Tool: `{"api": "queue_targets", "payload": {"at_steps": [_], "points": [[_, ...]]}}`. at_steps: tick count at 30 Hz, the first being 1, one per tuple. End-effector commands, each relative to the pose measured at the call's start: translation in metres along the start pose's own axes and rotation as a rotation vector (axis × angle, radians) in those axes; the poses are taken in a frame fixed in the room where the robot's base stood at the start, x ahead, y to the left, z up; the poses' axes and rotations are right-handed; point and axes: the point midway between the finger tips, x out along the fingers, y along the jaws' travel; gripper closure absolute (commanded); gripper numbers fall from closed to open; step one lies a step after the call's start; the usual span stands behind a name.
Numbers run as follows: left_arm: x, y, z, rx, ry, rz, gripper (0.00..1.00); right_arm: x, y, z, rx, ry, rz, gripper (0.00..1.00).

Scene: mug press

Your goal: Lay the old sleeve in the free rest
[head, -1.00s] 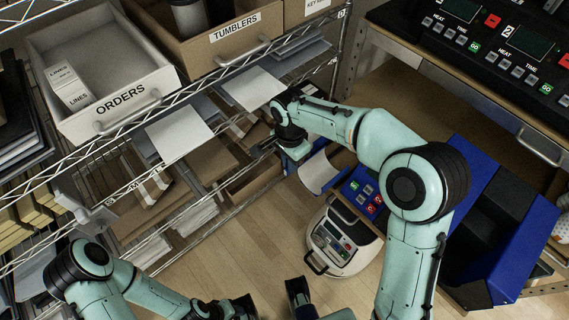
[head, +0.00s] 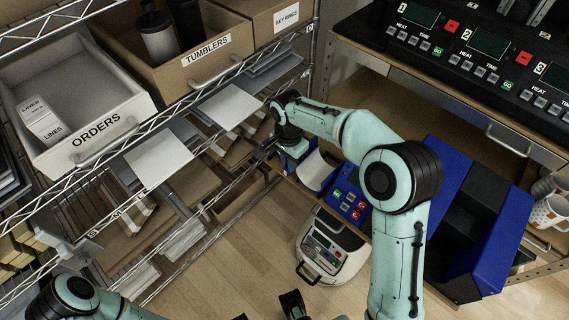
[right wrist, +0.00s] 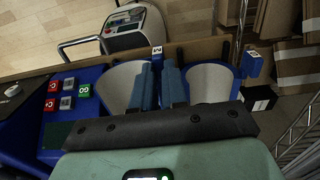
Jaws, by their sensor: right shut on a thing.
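My right gripper (right wrist: 159,88) shows in the right wrist view as two blue fingers close together. It is shut on the old sleeve, a pale curved piece that shows left (right wrist: 121,84) and right (right wrist: 212,84) of the fingers. In the head view the sleeve's pale side (head: 316,172) is beside the blue button panel (head: 346,203). A small tag "2" (right wrist: 157,50) is just beyond the fingertips. The fingers hide the sleeve's middle and much of what lies under it; I cannot tell whether it touches a rest. Part of my left gripper (head: 292,304) shows at the bottom edge; its opening is unclear.
A wire shelf with an ORDERS drawer (head: 135,88) and a TUMBLERS box (head: 186,75) stands at the left. A white machine (head: 333,248) is on the floor. A blue-sided dark unit (head: 497,240) stands at the right. Wooden floor (head: 225,268) is clear in front.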

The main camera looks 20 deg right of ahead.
Motion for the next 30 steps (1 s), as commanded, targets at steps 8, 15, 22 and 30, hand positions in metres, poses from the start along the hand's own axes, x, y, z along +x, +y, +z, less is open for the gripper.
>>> {"api": "queue_targets", "payload": {"at_steps": [8,15,22,30], "points": [[-0.004,0.001,0.002,-0.001,-0.006,-0.001,0.57,0.0,0.0,-0.02,0.002,0.0,-0.001,1.0],[-0.007,0.001,0.004,-0.001,-0.011,-0.003,0.57,0.001,0.0,-0.037,0.003,0.0,-0.001,1.0],[-0.001,0.0,0.001,-0.001,-0.005,-0.001,0.57,0.015,0.0,-0.037,0.0,0.0,-0.001,1.0],[0.0,0.0,0.0,0.0,0.0,0.0,0.57,0.02,0.0,-0.037,0.0,0.001,-0.001,1.0]]}}
